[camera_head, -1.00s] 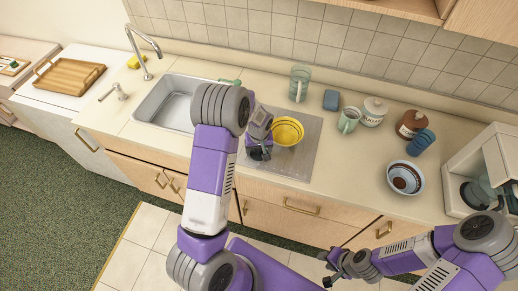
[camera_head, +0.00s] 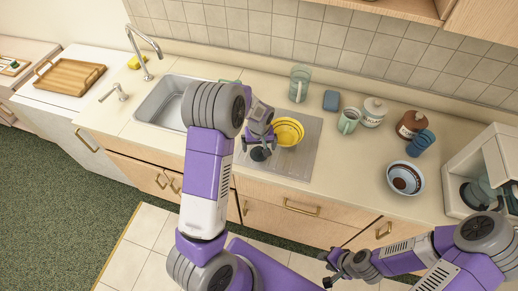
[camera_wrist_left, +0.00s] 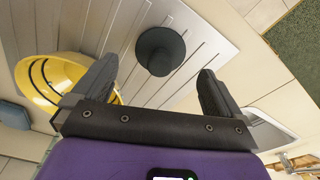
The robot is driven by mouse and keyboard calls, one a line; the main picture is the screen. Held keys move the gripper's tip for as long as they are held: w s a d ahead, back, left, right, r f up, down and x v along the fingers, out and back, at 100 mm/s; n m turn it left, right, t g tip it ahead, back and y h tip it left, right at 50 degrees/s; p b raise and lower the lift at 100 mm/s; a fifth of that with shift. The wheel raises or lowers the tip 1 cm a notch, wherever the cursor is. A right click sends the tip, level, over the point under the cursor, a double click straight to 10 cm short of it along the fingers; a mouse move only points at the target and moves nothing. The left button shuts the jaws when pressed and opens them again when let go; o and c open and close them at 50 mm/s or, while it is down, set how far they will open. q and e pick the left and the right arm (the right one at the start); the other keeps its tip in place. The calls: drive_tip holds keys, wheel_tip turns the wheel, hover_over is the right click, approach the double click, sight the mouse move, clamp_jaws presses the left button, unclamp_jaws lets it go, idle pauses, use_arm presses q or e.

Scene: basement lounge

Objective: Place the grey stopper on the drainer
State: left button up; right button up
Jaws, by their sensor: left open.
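The grey stopper (camera_wrist_left: 160,52) is dark, with a round disc and a knob, and rests on the grooved metal drainer (camera_wrist_left: 205,30). It also shows in the head view (camera_head: 261,154), on the left part of the drainer (camera_head: 307,150). My left gripper (camera_head: 262,138) is above the drainer, close to the stopper. In the left wrist view its two fingers are apart, with the stopper between and beyond their tips and visible gaps on both sides. My right gripper (camera_head: 336,270) is low in front of the counter, and its jaws are too small to read.
A yellow bowl (camera_head: 288,131) stands on the drainer just right of the left gripper. The sink (camera_head: 170,100) is to the left. A glass jug (camera_head: 299,83), green mug (camera_head: 349,120), jars and a patterned bowl (camera_head: 405,178) stand to the right.

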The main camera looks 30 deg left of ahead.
sight(259, 158)
use_arm(q)
wheel_tip(259, 158, up, 9)
drive_tip(key=s, duration=0.1)
drive_tip(key=shift+d+f, duration=0.2)
drive_tip(key=shift+d, duration=0.15)
use_arm(e)
drive_tip(key=shift+r, duration=0.2)
use_arm(q)
drive_tip(key=shift+f, duration=0.1)
use_arm(e)
drive_tip(key=shift+s, duration=0.1)
